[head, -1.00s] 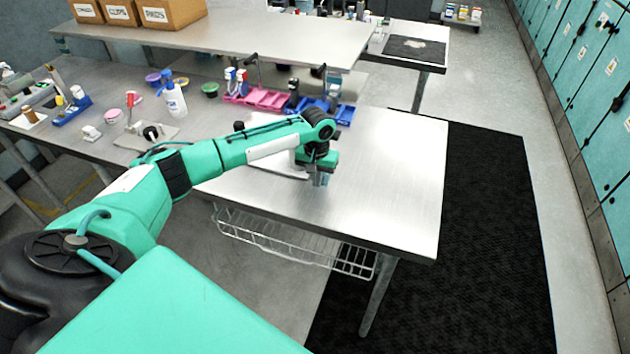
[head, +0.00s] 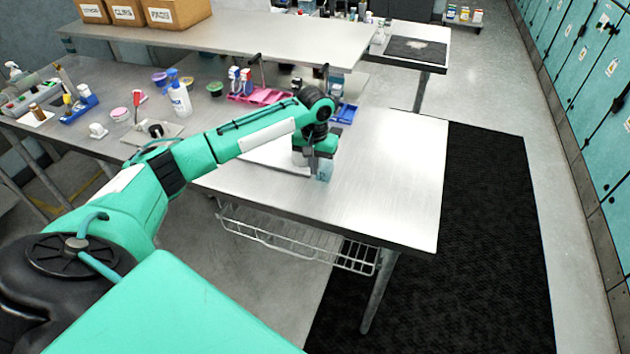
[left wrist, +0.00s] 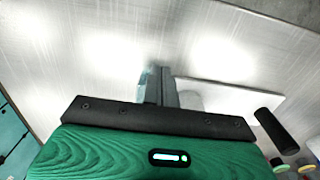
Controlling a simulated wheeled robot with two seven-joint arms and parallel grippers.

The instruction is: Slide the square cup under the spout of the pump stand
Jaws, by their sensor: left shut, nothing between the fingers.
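My left gripper (head: 316,172) is shut and empty, low over the bare metal table. A small pale-blue translucent block shape, apparently the square cup (head: 326,172), shows right beside the fingertips; I cannot tell whether they touch. In the left wrist view the shut fingers (left wrist: 160,88) point away from the camera, and only a bluish sliver of the cup (left wrist: 144,78) shows beside them. A white base plate (head: 268,153), seemingly of the pump stand, lies left of the gripper. The arm covers most of the stand, and its spout cannot be made out. My right gripper is not in view.
The metal table (head: 400,180) is clear to the right and front. Pink bins (head: 262,96) and a blue bin (head: 345,113) stand behind the arm. A white spray bottle (head: 180,100) and small items stand to the left. A raised shelf (head: 230,35) runs behind.

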